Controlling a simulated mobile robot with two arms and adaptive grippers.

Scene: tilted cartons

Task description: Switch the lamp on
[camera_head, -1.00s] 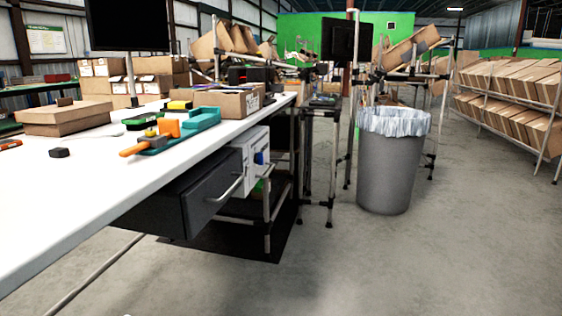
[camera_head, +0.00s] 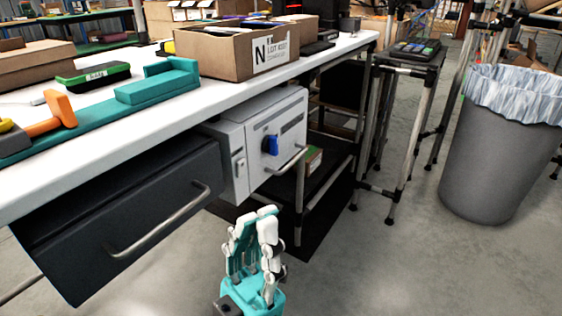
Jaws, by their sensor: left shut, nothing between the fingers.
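No lamp can be made out in the current head view. A light grey box (camera_head: 285,120) is fixed under the white workbench, with a blue knob (camera_head: 270,146) and a metal bar handle on its front. A small pale switch-like plate (camera_head: 239,172) sits on the box's left face; its setting is too small to tell. My left gripper (camera_head: 256,216), teal with white fingers, is shut and empty. It points up in front of the bench, below the grey box in the picture and apart from it. My right gripper is out of view.
A dark drawer (camera_head: 120,215) with a bar handle is left of the grey box. The workbench (camera_head: 130,120) holds an open carton (camera_head: 215,55), a teal tool holder and a green-black brush (camera_head: 92,75). A grey bin (camera_head: 495,165) stands right.

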